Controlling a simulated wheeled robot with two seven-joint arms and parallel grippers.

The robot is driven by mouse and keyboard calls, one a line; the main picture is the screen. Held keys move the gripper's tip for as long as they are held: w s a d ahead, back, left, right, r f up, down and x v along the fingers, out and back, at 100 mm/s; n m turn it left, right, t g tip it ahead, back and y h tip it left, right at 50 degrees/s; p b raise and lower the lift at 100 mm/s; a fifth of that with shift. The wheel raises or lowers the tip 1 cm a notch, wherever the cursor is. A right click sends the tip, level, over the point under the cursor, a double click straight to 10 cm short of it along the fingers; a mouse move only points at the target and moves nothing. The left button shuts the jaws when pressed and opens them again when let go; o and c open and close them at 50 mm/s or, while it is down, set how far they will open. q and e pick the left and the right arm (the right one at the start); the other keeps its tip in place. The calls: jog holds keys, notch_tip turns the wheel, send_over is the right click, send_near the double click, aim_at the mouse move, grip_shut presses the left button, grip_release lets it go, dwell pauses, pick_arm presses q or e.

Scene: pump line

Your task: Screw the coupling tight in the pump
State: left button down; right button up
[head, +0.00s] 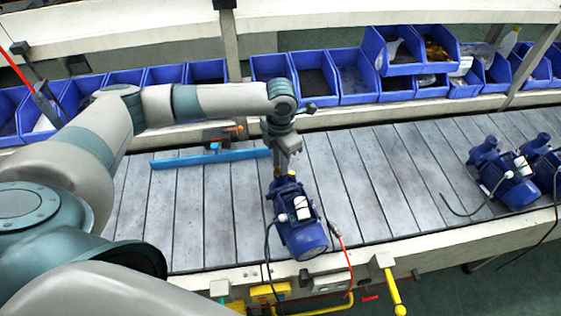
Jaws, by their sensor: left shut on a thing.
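A blue pump (303,236) with a white label box stands on the slatted conveyor, near its front edge. My left gripper (284,168) points down at the pump's far end, over its port. It is shut on a small brass-coloured part, the coupling (279,173), which shows only in part between the fingers. The coupling sits at the top of the pump's port; how deep it sits in the thread I cannot tell. My right gripper is not in view.
Blue bins (312,78) line the shelf behind the conveyor. A long blue bar (210,158) lies left of my gripper. More blue pumps (504,176) stand at the right. A yellow handle (392,287) and a red hose are at the front edge. The middle right of the conveyor is clear.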

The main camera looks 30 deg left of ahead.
pick_arm(q)
jog(key=shift+m, duration=1.7)
jog(key=c, duration=1.7)
grip_release()
jog(key=shift+n, duration=1.7)
